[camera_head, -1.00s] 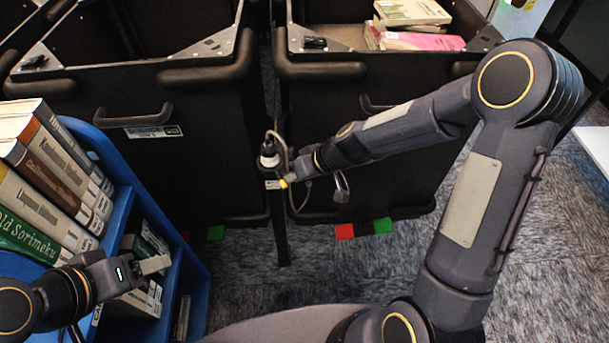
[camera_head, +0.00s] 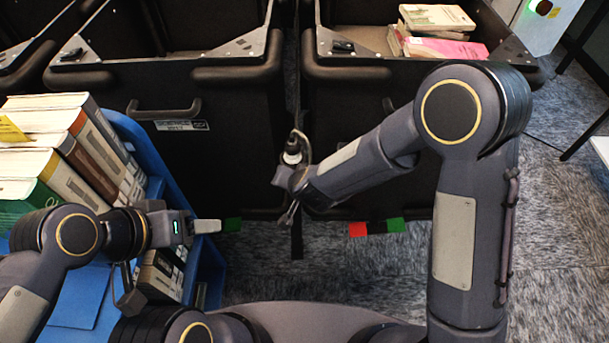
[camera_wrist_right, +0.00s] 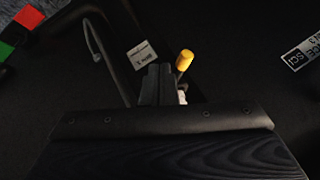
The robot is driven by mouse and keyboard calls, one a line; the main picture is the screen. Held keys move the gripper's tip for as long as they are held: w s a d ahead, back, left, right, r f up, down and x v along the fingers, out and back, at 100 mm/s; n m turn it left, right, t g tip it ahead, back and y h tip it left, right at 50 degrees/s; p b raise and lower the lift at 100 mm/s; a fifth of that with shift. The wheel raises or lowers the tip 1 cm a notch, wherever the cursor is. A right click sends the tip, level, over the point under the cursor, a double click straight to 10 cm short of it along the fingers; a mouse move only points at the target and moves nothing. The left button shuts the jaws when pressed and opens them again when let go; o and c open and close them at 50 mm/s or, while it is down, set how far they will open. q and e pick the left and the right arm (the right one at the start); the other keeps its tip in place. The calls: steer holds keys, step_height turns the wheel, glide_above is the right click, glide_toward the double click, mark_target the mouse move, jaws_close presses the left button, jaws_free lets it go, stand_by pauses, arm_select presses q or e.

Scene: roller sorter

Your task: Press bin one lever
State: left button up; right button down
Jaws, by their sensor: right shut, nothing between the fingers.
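A lever with a yellow tip (camera_wrist_right: 184,61) shows in the right wrist view, just right of my right gripper's fingers (camera_wrist_right: 160,82). The fingers are shut and hold nothing; whether they touch the lever I cannot tell. In the head view my right gripper (camera_head: 284,178) is at the narrow post (camera_head: 297,240) between two dark bins, below a small black-and-white device (camera_head: 292,153). The yellow tip is hidden there. A small white label (camera_wrist_right: 141,55) is beside the lever, too small to read surely. My left gripper (camera_head: 207,226) is over the blue cart's side, its jaw gap not clear.
The left dark bin (camera_head: 225,130) has a handle and white label. A blue cart (camera_head: 150,145) full of books stands at left.

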arm_select(q)
steer(key=shift+r+p, duration=0.3)
steer(key=shift+r, duration=0.2)
arm_select(e)
steer(key=shift+a, duration=0.4)
steer(key=shift+a, duration=0.15)
